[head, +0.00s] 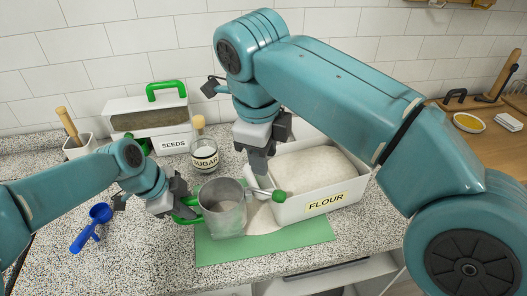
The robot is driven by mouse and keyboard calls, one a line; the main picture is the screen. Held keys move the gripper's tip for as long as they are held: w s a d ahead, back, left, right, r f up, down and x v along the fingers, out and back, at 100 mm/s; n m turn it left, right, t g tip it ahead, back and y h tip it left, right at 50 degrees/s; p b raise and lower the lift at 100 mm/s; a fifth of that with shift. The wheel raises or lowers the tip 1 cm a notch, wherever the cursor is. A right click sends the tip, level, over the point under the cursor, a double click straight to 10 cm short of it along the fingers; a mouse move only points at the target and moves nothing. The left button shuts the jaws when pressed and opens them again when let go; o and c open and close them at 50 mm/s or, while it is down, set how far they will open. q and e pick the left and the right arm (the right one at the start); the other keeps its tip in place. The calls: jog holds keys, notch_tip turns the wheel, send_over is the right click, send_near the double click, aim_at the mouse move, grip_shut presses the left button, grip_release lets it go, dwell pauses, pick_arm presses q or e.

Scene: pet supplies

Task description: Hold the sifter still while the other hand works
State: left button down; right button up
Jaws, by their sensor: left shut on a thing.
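The sifter (222,212) is a grey metal cup standing upright over the green mat (290,240). It has a green side handle (186,211) on its left and a thin crank ending in a green knob (278,196) on its right. My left gripper (178,205) is shut on the green handle. My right gripper (257,174) points down just behind and right of the sifter, above the crank, close to the flour bin's left end. A pale shape shows under its fingertips, and I cannot tell whether they grip anything.
A white flour bin (322,206) full of flour stands right of the sifter. Pale powder (262,218) lies on the mat. A sugar jar (204,155) and seeds bin (173,143) stand behind. A blue scoop (91,228) lies at left. The mat's front is clear.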

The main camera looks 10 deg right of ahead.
dwell(0.3)
pick_arm(q)
jog(key=c, duration=0.8)
grip_release()
jog(key=shift+r, duration=0.1)
jog(key=v, duration=1.2)
jog(key=shift+s, duration=0.1)
